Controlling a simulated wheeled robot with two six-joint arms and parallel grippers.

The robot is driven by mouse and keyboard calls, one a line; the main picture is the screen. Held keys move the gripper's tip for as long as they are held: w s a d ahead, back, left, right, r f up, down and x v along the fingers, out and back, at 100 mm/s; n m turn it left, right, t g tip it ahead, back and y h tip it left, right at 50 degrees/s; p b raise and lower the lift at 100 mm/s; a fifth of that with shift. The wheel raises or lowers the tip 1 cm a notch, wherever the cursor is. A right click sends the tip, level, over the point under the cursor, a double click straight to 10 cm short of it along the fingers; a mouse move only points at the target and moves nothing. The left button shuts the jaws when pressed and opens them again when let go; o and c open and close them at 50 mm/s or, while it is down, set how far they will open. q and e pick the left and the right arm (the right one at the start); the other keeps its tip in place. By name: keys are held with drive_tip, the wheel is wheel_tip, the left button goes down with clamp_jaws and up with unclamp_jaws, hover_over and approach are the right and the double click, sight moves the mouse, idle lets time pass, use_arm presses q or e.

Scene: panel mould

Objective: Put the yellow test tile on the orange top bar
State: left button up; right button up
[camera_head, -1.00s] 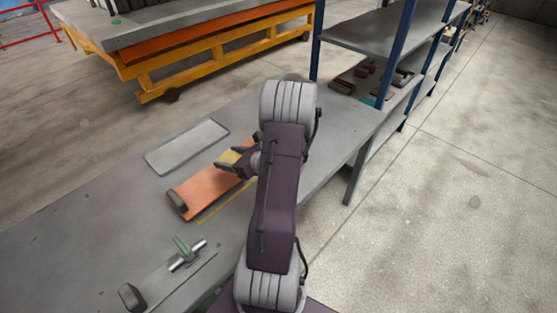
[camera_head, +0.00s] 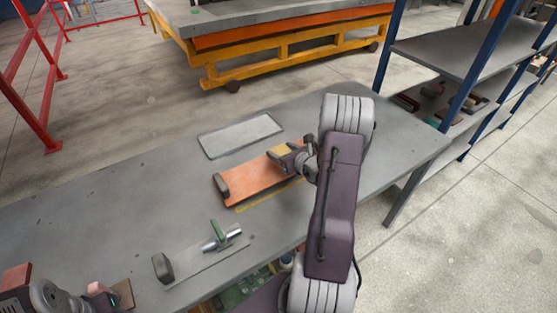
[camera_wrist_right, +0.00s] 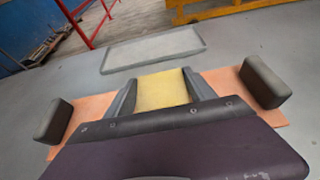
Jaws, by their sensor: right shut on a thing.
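The yellow test tile (camera_wrist_right: 162,90) is between the two fingers of my right gripper (camera_wrist_right: 163,88), which is shut on it. In the head view, the tile (camera_head: 283,149) shows partly behind the right gripper (camera_head: 288,158). The orange top bar (camera_head: 250,182) lies on the grey table, with a dark block at its near-left end. The wrist view shows the bar (camera_wrist_right: 222,80) under the tile, with dark blocks at both ends. I cannot tell whether the tile touches the bar. My left gripper (camera_head: 108,298) is at the bottom left, partly out of frame; its jaws are unclear.
A flat grey plate (camera_head: 240,135) lies behind the bar. A grey strip with a green-handled metal clamp (camera_head: 221,236) and a dark end block lies in front. A blue-posted shelf (camera_head: 465,50) stands to the right. The table's left part (camera_head: 90,215) is clear.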

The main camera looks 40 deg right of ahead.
drive_tip(key=shift+w+a+f, duration=0.15)
drive_tip(key=shift+w+f, duration=0.2)
drive_tip(key=shift+w, duration=0.3)
use_arm(q)
drive_tip(key=shift+f, duration=0.15)
use_arm(e)
wheel_tip(320, 180, down, 4)
drive_tip(key=shift+f, duration=0.1)
use_arm(q)
drive_tip(key=shift+s, duration=0.1)
use_arm(e)
drive_tip(key=shift+b, duration=0.4)
drive_tip(key=o, duration=1.4)
use_arm(q)
drive_tip(key=shift+f, duration=0.2)
use_arm(e)
drive_tip(key=shift+o, duration=0.2)
